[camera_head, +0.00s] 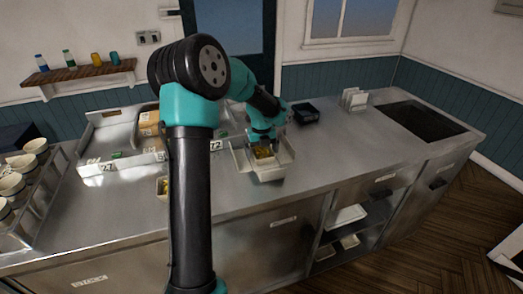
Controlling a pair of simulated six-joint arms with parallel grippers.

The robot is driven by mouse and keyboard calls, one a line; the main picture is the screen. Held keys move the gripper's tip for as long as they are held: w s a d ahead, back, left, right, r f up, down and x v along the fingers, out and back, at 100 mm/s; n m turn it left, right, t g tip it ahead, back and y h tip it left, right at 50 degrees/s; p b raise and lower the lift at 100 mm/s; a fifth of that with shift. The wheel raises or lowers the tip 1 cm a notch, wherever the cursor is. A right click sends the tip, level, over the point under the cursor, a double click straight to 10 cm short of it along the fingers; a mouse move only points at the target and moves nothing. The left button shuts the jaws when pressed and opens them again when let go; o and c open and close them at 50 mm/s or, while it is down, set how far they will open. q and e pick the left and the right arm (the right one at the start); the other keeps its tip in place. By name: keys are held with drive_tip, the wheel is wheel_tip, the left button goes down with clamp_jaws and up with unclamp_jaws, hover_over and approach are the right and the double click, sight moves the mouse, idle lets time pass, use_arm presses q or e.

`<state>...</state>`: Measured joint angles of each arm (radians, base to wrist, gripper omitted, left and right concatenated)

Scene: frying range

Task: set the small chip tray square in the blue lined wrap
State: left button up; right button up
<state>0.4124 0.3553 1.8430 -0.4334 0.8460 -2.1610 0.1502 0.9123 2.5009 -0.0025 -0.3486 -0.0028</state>
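My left gripper (264,146) reaches down over a pale metal tray (272,174) near the middle of the counter. A small yellow-brown item that looks like chips (264,153) shows right under the fingertips, inside this tray. The fingers are too small and dark to tell whether they are shut on it. Another small container with yellow contents (161,187) is partly hidden behind my arm. I cannot make out a blue lined wrap; my arm covers part of the counter. My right gripper is not in view.
A large metal tray section (92,170) with number tags is at the left, beside a rack of cups (27,165).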

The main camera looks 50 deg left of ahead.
sight(262, 155)
use_arm(q)
drive_tip(key=shift+r, duration=0.15)
wheel_tip(262, 155, up, 12)
idle(0.7)
idle(0.5)
